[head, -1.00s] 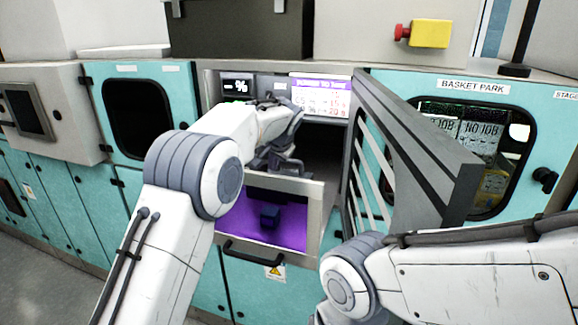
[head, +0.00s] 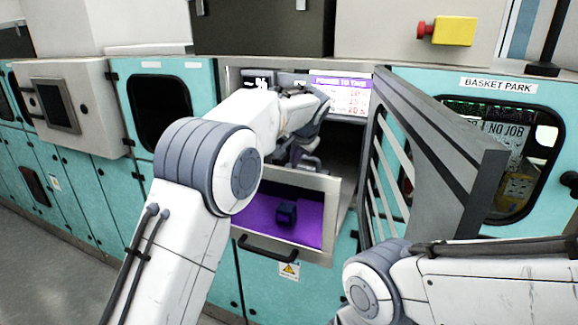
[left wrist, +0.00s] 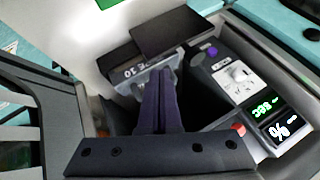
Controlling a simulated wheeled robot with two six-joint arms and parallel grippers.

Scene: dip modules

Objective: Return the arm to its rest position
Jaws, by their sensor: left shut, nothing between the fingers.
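My left arm reaches in from the left in the head view. My left gripper (head: 303,157) is at the mouth of the open bay, above the pulled-out drawer (head: 334,215). In the left wrist view its two dark fingers (left wrist: 160,103) lie together, shut and empty.
A grey barred door (head: 440,150) stands open right of the bay. A control panel (left wrist: 245,90) with a knob and green digits is beside the gripper in the wrist view. A yellow box with a red button (head: 450,31) is higher up.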

